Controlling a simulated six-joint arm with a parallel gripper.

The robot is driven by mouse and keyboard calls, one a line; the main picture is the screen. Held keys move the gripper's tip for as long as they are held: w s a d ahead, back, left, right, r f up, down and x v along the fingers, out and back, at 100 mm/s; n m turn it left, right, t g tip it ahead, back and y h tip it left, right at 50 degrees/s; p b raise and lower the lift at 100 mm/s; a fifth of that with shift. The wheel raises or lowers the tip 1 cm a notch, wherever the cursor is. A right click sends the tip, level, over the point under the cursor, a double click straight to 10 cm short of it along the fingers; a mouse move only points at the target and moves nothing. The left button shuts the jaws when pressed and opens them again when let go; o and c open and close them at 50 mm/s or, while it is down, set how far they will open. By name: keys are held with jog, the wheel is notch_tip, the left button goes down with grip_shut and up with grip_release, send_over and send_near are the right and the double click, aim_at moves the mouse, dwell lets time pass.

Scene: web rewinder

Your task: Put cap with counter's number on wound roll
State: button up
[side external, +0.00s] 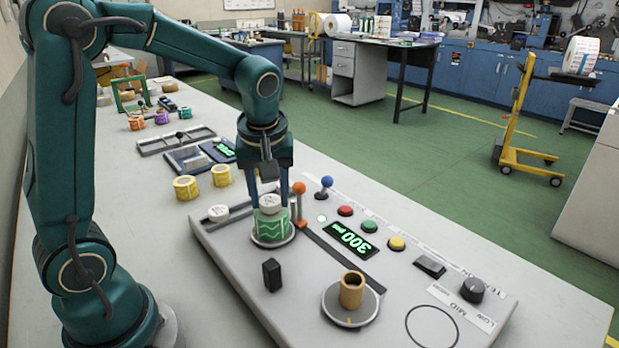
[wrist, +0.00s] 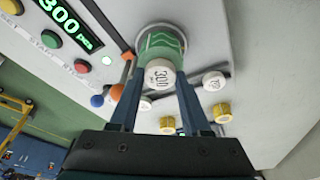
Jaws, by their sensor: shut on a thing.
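The wound roll (side external: 271,225), green with a pale zigzag line, stands upright on its round spindle plate on the machine panel. A white cap (side external: 269,203) marked 300 is right at the roll's top; I cannot tell if it is seated or just above. My gripper (side external: 277,194) points down over the roll, shut on this cap. In the wrist view, the cap (wrist: 159,74) sits between the two blue fingers, with the roll (wrist: 161,45) behind it. The counter (side external: 347,238) shows 300 in green; it also shows in the wrist view (wrist: 66,20).
Another white cap (side external: 218,212) lies on the panel left of the roll. A lever with an orange knob (side external: 299,188) stands close on the right. A brown core (side external: 352,290) stands on the front spindle. Yellow rolls (side external: 187,188) are on the table behind left.

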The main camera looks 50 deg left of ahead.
jog(key=shift+f, duration=0.3)
jog(key=o, duration=1.2)
jog(key=shift+o, duration=0.3)
jog(key=shift+o, duration=1.1)
jog(key=shift+r, duration=0.15)
jog(key=shift+r, duration=3.7)
